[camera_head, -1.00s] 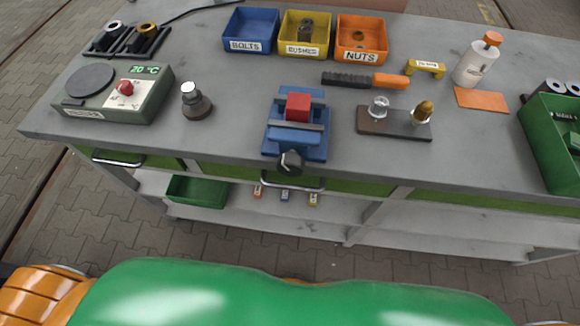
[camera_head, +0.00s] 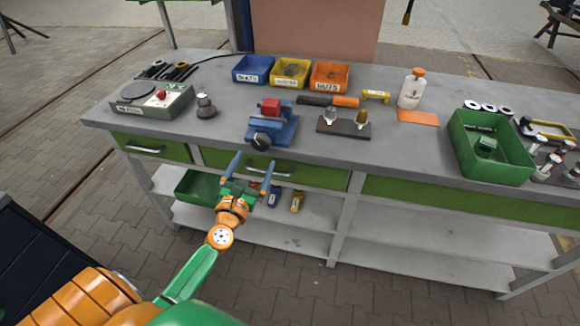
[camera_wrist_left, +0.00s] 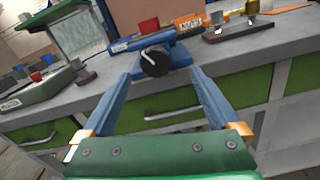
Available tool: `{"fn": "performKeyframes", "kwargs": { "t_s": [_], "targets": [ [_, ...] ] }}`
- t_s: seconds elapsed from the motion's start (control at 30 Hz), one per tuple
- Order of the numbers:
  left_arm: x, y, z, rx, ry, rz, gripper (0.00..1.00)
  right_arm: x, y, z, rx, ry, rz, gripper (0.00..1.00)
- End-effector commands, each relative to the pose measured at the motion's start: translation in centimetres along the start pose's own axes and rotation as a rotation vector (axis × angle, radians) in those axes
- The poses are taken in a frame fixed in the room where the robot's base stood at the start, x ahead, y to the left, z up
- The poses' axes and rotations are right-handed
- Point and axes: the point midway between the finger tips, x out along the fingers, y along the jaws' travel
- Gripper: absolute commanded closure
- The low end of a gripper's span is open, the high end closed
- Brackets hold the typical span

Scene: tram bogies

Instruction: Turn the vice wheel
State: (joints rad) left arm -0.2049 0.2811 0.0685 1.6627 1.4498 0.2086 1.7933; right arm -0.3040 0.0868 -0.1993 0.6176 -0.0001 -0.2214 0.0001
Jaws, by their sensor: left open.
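The blue vice (camera_head: 272,122) stands at the front edge of the workbench with a red block (camera_head: 271,106) in its jaws. Its dark round wheel (camera_head: 259,140) faces me over the bench edge; in the left wrist view the wheel (camera_wrist_left: 155,62) shows a light handle and lies beyond the fingertips, centred between them. My left gripper (camera_head: 252,164) is open and empty, in front of the drawers, below and a little left of the wheel, apart from it. In the left wrist view its two blue fingers (camera_wrist_left: 160,82) are spread wide. My right gripper is not in view.
The bench top (camera_head: 395,150) is grey. A drawer handle (camera_head: 268,172) lies close behind my left gripper. A dark base with two bulbs (camera_head: 343,127) stands right of the vice, a dark knobbed part (camera_head: 205,108) left. A green bin (camera_head: 490,150) stands at right.

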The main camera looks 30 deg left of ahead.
Motion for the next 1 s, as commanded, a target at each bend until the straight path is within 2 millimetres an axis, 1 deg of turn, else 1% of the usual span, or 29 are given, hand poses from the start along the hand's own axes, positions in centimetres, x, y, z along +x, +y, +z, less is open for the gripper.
{"fn": "performKeyframes", "kwargs": {
  "t_s": [0.03, 0.07, 0.3, 0.4, 0.53, 0.77, 0.8, 0.87, 0.9, 0.97, 1.0],
  "targets": [
    [0.3, 0.3, 0.6, -0.037, -0.013, 0.007, 0.04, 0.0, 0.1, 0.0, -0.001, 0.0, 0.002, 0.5],
    [0.7, 0.3, 0.8, -0.051, -0.017, 0.009, 0.04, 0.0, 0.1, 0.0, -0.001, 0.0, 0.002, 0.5],
    [5.1, 0.3, 0.7, -0.054, -0.017, 0.01, 0.04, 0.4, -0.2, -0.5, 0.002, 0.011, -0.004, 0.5],
    [6.3, 0.3, 0.6, -0.053, -0.015, 0.009, 0.04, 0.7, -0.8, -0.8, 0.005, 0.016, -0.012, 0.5],
    [7.1, 0.3, 0.6, -0.052, -0.013, 0.008, 0.04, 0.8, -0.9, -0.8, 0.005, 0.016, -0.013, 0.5],
    [7.2, 0.3, 0.7, -0.051, -0.012, 0.007, 0.04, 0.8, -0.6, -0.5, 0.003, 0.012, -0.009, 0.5],
    [7.2, 0.3, 0.7, -0.051, -0.012, 0.007, 0.15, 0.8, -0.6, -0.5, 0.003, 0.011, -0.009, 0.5],
    [7.2, 0.3, 0.7, -0.051, -0.012, 0.007, 0.31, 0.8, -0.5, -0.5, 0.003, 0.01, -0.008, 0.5],
    [7.2, 0.3, 0.7, -0.051, -0.012, 0.007, 0.42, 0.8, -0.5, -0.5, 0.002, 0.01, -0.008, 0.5],
    [7.2, 0.3, 0.7, -0.051, -0.012, 0.007, 0.58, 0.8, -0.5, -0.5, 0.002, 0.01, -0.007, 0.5],
    [7.2, 0.3, 0.7, -0.05, -0.012, 0.007, 0.69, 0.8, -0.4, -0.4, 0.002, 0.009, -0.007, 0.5]
  ]
}}
